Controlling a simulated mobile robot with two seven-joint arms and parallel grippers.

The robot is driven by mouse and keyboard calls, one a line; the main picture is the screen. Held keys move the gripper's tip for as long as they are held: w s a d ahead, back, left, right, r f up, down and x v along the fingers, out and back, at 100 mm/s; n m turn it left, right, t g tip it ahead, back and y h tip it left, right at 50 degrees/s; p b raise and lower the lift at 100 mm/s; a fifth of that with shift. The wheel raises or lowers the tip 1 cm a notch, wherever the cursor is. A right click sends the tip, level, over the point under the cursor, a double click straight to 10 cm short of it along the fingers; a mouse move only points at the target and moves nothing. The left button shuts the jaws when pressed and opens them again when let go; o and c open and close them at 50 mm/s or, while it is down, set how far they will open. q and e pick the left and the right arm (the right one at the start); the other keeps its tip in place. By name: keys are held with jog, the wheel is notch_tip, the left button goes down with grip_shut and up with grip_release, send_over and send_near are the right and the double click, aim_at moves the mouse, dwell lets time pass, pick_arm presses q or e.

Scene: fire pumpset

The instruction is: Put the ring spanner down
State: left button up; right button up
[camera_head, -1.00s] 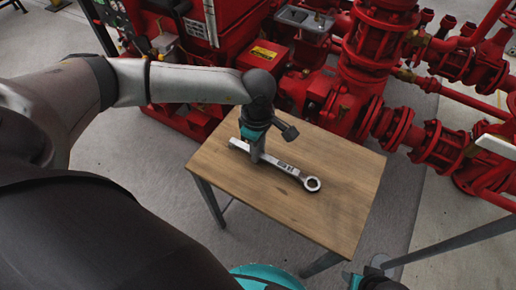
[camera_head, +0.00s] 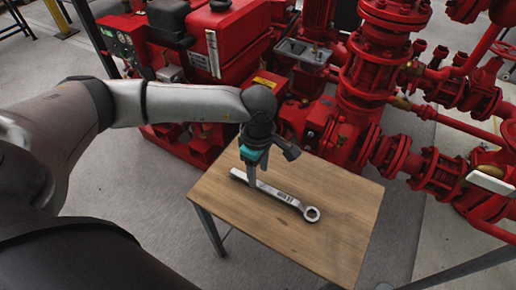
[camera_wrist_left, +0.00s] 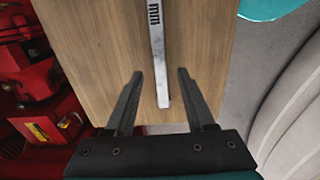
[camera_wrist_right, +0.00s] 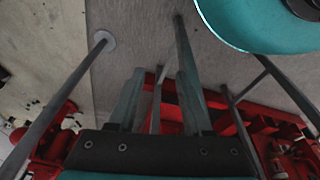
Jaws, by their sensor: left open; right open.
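The ring spanner (camera_head: 285,197) is silver, with its ring end toward the right front, and lies on the wooden table (camera_head: 335,235). In the left wrist view the spanner's handle (camera_wrist_left: 158,55) runs between the fingers, with a gap on both sides. My left gripper (camera_head: 252,172) is over the handle end of the spanner. It is open in the left wrist view (camera_wrist_left: 160,75) and apart from the handle. My right gripper (camera_wrist_right: 158,75) shows only in the right wrist view, open and empty, below the table among its legs.
The red pumpset (camera_head: 350,110) with pipes and flanges stands close behind the table. The table top is bare around the spanner, with free room at the front and right. Grey floor (camera_head: 140,195) lies to the left.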

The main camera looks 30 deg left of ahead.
pick_arm(q)
notch_tip(320, 180, up, 8)
jog(key=p, duration=0.2)
jog(key=shift+f, duration=0.2)
pick_arm(e)
jog(key=shift+s+d+f, duration=0.3)
jog(key=shift+s+f, duration=0.1)
jog(key=shift+f, duration=0.35)
jog(key=shift+s+d+f, duration=0.3)
jog(key=shift+s+f, duration=0.1)
jog(key=shift+f, duration=0.4)
jog(key=shift+s+d+f, duration=0.3)
jog(key=shift+s+f, duration=0.1)
jog(key=shift+f, duration=0.35)
